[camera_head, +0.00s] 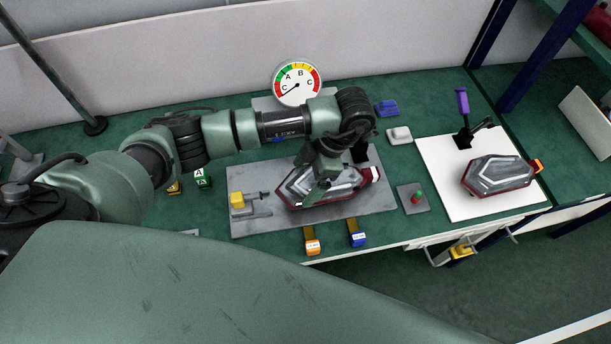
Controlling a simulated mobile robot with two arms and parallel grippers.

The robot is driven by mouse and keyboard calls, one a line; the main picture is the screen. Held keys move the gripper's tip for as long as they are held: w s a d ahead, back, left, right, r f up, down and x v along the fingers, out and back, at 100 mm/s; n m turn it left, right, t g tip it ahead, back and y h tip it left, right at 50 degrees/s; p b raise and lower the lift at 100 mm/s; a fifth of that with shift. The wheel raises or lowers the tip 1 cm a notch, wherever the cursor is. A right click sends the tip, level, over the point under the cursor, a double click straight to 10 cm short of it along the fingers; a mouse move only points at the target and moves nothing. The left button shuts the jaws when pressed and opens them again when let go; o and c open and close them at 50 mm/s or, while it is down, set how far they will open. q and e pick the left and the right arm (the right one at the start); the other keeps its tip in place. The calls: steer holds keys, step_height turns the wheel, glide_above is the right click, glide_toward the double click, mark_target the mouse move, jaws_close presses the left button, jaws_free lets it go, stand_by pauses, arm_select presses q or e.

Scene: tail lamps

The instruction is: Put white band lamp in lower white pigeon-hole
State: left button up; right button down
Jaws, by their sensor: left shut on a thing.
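A tail lamp (345,192) with a clear faceted face, red rim and pale band at its right end lies on or just over the grey plate (253,226) in the middle of the table. It looks like the white band lamp. My left gripper (320,183) is above it, pointing down and shut on it; the gripper and wrist hide part of its upper side. A second tail lamp (497,175) with an orange right end lies on the white board (465,205) at the right. My right gripper is not in view. I cannot make out a lower white pigeon-hole.
A yellow block fixture (237,201) stands on the plate's left, and a purple-handled clamp (463,112) behind the second lamp. A round gauge (298,83) stands at the back. A red-green button (418,197) sits between plate and board. Shelving with a white bin (586,122) is at far right.

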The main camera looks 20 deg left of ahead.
arm_select(q)
steer(key=shift+r, duration=0.2)
steer(key=shift+r+p, duration=0.5)
steer(key=shift+r, duration=0.25)
steer(key=shift+r+p, duration=0.3)
steer(key=shift+r, duration=0.2)
steer(key=shift+r, duration=0.1)
steer(key=shift+r+p, duration=0.45)
steer(key=shift+r, duration=0.2)
